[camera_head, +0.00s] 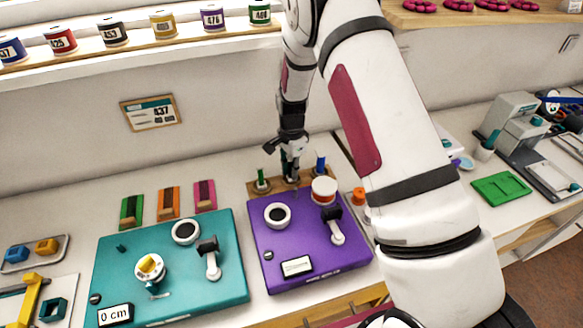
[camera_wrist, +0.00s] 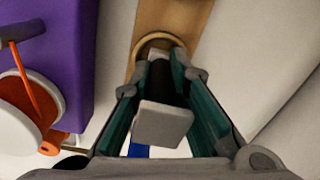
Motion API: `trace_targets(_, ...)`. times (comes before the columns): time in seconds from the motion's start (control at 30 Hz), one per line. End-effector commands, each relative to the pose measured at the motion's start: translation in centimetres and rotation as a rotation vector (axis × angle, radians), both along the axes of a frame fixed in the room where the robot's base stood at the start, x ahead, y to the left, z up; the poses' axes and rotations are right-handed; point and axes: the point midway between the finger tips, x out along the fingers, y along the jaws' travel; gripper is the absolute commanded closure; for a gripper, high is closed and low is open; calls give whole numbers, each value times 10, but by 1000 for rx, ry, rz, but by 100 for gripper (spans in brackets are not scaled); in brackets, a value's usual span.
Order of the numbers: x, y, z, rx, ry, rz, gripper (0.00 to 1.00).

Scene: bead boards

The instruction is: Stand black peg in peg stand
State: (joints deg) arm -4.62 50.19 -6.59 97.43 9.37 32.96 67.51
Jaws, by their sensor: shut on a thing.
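The wooden peg stand (camera_head: 252,188) lies behind the purple board; it also shows in the wrist view (camera_wrist: 185,18) with a round ring-shaped holder (camera_wrist: 153,41). My gripper (camera_head: 291,177) is over the middle of the stand, between a green peg (camera_head: 260,174) and a blue peg (camera_head: 320,160). In the wrist view its two teal-lined fingers (camera_wrist: 160,85) are shut on the black peg (camera_wrist: 158,76). The peg lines up with the holder; its lower end is hidden, so I cannot tell how deep it sits.
The purple board (camera_head: 305,240) has a red-and-white round spool (camera_head: 324,190) and a dark-handled lever (camera_head: 334,224) close to the stand. A teal board (camera_head: 170,270) is to the left. Upright wall rises behind the stand. A green tray (camera_head: 501,188) lies far right.

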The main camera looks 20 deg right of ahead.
Motion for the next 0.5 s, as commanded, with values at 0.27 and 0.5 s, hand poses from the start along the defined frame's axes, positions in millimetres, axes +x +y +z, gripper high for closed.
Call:
trace_targets(0.27, 0, 0, 0, 0, 0, 0, 100)
trace_targets(0.5, 0, 0, -5, 0, -1, -1, 100)
